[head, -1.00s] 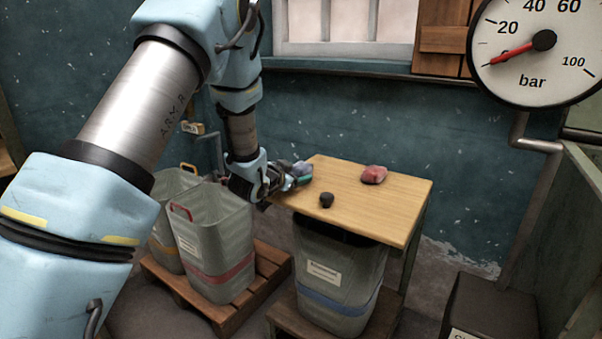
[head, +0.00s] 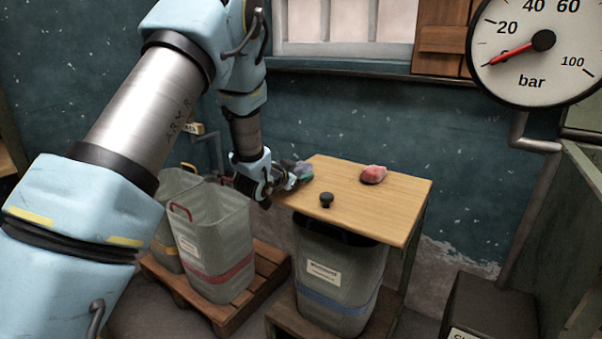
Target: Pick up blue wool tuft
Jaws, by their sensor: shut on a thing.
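A small wooden table (head: 345,213) stands right of centre. A bluish-grey tuft (head: 303,169), with some green or teal showing, is at its left edge; it is small and partly hidden behind my gripper. My gripper (head: 291,180) reaches down from the upper left to the table's left edge. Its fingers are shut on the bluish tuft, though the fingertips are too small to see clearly. I cannot tell whether the tuft still touches the tabletop.
A pinkish-red tuft (head: 373,174) and a small black knob-like thing (head: 326,200) are on the table. A bin with a blue band (head: 336,285) stands below its front edge. A red-banded bin (head: 213,245) and a yellow-banded bin (head: 172,198) stand on a pallet (head: 262,268) at left.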

